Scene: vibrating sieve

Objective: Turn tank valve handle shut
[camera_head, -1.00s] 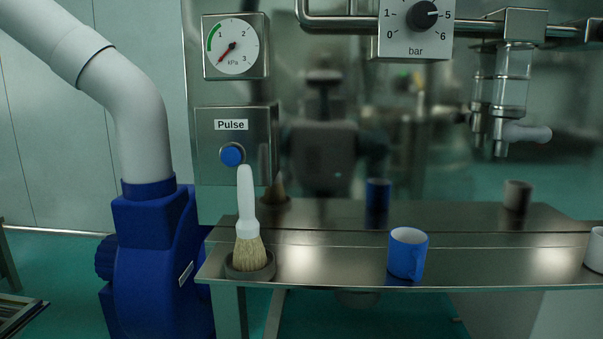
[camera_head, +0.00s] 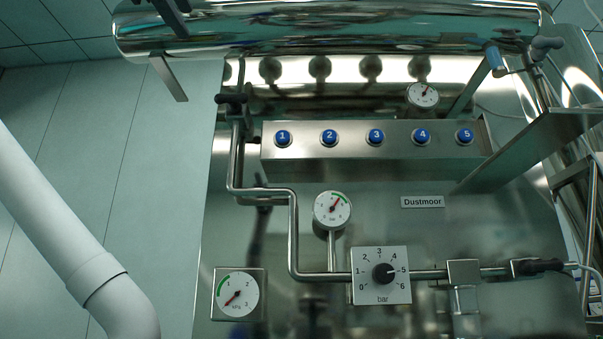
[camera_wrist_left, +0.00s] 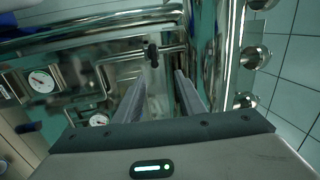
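A black valve handle (camera_head: 231,98) sits on the thin vertical pipe under the big steel tank (camera_head: 330,30), at the left in the head view. It lies crosswise to that pipe. I take it as the tank valve handle. In the left wrist view a black handle (camera_wrist_left: 152,54) on a short pipe stands beyond my fingertips, apart from them; it looks like the same one. My left gripper (camera_wrist_left: 160,78) is open, with nothing visible between its fingers. Neither gripper shows in the head view.
A steel box with several blue numbered buttons (camera_head: 376,137) juts out right of the valve. Below are a round gauge (camera_head: 332,210), a bar dial (camera_head: 383,273) and a kPa gauge (camera_head: 237,295). Another black handle (camera_head: 540,266) is at lower right. A white duct (camera_head: 60,225) rises at left.

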